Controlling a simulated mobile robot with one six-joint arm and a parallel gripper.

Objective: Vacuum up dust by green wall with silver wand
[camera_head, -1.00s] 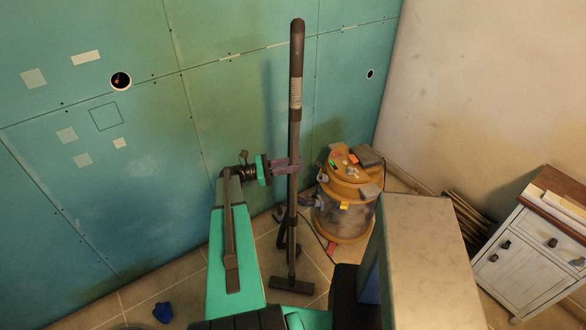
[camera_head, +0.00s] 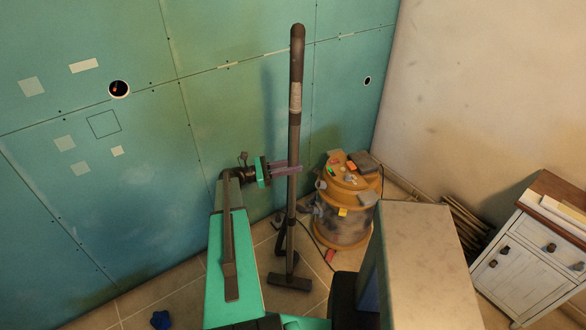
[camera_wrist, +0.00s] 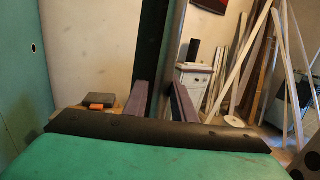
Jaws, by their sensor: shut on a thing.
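The wand (camera_head: 293,130) stands nearly upright, a long grey-brown tube with a dark grip at its top and a flat dark floor head (camera_head: 289,283) at its foot. My gripper (camera_head: 287,168) is shut around the tube at about mid-height. In the wrist view the tube (camera_wrist: 172,50) stands between the two purple-grey fingers (camera_wrist: 162,102). The green wall (camera_head: 100,190) rises behind and to the left. Its foot meets the tiled floor beyond the floor head. I cannot make out dust clearly on the floor.
An orange vacuum drum (camera_head: 345,210) stands right of the wand, with small items on its lid. A white cabinet (camera_head: 525,255) stands at right. Tiles (camera_head: 185,300) left of the wand look clear.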

